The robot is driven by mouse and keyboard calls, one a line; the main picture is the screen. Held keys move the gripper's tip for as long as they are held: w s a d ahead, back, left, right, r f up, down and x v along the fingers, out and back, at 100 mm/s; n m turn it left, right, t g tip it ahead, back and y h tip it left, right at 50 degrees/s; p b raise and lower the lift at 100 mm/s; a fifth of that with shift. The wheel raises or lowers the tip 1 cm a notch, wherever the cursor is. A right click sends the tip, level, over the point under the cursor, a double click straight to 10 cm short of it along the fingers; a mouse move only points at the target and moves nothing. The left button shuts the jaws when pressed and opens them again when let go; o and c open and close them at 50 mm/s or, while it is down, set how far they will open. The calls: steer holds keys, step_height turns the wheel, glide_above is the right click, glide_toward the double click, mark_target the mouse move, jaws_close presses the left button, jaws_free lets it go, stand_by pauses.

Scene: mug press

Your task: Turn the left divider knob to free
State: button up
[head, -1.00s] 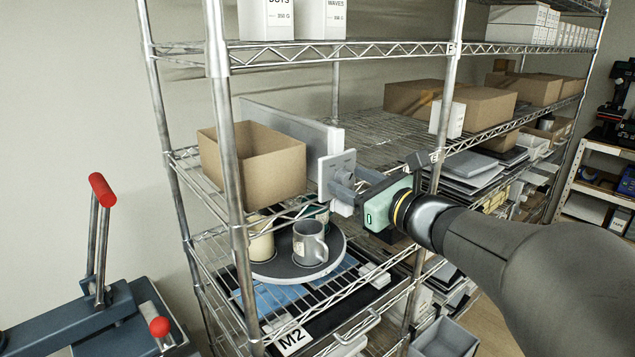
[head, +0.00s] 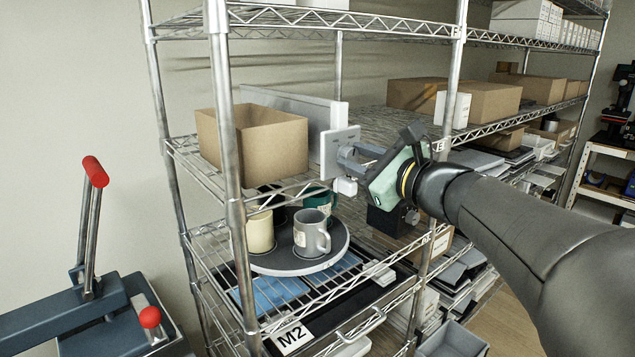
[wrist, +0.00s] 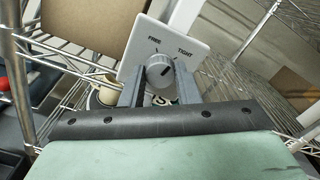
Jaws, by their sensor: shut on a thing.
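The divider (head: 290,104) is a grey upright panel on the shelf, with a square light plate (head: 330,150) at its front end. In the wrist view the plate (wrist: 180,30) looks tilted and reads FREE and TIGHT. The round grey knob (wrist: 158,73) sits on it below the words, with a short dark mark on its face. I cannot tell exactly which label the mark points to. My gripper (wrist: 160,88) is shut on the knob, one finger on each side. In the head view my gripper (head: 352,160) is rolled, and its fingers hide the knob.
An open cardboard box (head: 275,150) stands left of the plate. Below, mugs stand on a round tray (head: 300,266). A steel post (head: 222,110) rises at the front left, another (head: 450,80) behind my wrist. A red-handled press (head: 95,170) is at lower left.

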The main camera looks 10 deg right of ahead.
steer(key=n+b, duration=0.2)
steer(key=b, duration=0.1)
steer(key=n+b, duration=0.3)
steer(key=b, duration=0.1)
steer(key=n+b, duration=0.2)
steer(key=b, duration=0.2)
steer(key=shift+f+n, duration=0.35)
steer(key=shift+n, duration=0.05)
steer(key=shift+r+n+b, duration=0.2)
steer(key=shift+n+b, duration=0.7)
steer(key=shift+b, duration=0.4)
steer(key=o, duration=1)
steer(key=shift+r, duration=0.1)
steer(key=shift+c, duration=0.2)
steer(key=shift+s, duration=0.1)
